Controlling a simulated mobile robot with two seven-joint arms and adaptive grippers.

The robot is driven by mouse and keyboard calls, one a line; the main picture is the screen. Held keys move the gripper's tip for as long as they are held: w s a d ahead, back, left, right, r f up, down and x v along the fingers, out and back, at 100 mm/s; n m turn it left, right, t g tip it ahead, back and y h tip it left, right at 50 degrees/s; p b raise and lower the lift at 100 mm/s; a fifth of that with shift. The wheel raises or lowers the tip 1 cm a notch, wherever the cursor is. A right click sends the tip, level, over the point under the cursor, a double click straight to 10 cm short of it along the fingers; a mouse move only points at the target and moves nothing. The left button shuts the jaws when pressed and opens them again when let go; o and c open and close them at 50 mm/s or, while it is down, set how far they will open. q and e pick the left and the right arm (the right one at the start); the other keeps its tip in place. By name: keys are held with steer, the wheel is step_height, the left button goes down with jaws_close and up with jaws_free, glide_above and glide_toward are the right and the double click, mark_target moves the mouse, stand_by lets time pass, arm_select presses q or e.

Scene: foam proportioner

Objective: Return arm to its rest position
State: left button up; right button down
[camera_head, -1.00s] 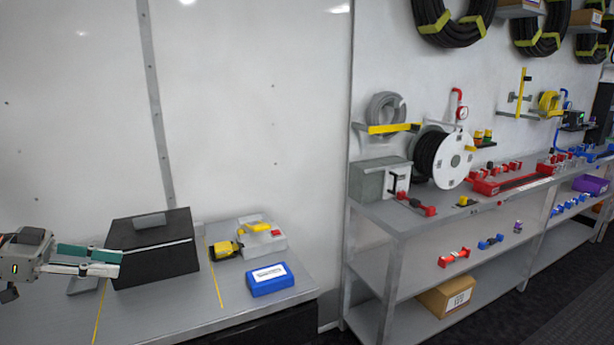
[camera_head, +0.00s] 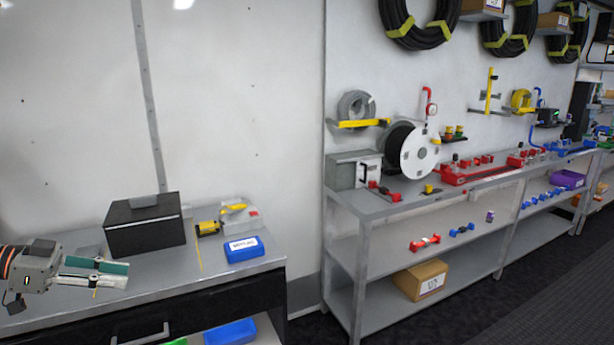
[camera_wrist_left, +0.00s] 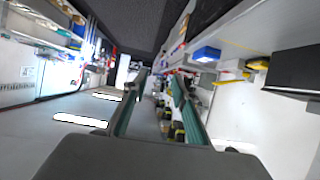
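My left gripper (camera_head: 126,275) is at the left edge of the head view, in front of and lower than the black box (camera_head: 150,238) on the left bench. Its two fingers, with teal pads, stand apart with nothing between them. In the left wrist view, the gripper (camera_wrist_left: 160,80) also shows a clear gap between its fingers. My right gripper is in neither view.
The left bench (camera_head: 190,275) also holds a yellow-and-grey device (camera_head: 236,214) and a blue box (camera_head: 244,250). A blue bin (camera_head: 231,332) shows below. A grey shelf unit (camera_head: 385,215) with a hose reel (camera_head: 418,153) stands to the right.

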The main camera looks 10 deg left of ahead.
arm_select(q)
steer(key=s+d+f+n+y, duration=0.2)
steer(key=d+f, duration=0.1)
steer(key=f, duration=0.8)
steer(key=s+d+f+n+y, duration=0.1)
steer(key=d+f+n+y, duration=0.1)
steer(key=f, duration=0.9)
steer(key=s+d+f+n+y, duration=0.1)
steer(key=s+d+f, duration=0.15)
steer(key=f, duration=0.85)
steer(key=s+d+f+n+t+y, duration=0.1)
steer(key=s+d+f+n+y, duration=0.15)
steer(key=s+d+f, duration=0.5)
steer(key=s+d+r+t, duration=0.1)
steer(key=s+d+t, duration=0.1)
steer(key=s+d, duration=0.4)
steer(key=d+m, duration=0.1)
steer(key=d, duration=0.3)
steer(key=shift+d+r+t+y, duration=0.3)
steer(key=shift+d+t+y, duration=0.05)
steer(key=shift+t, duration=0.05)
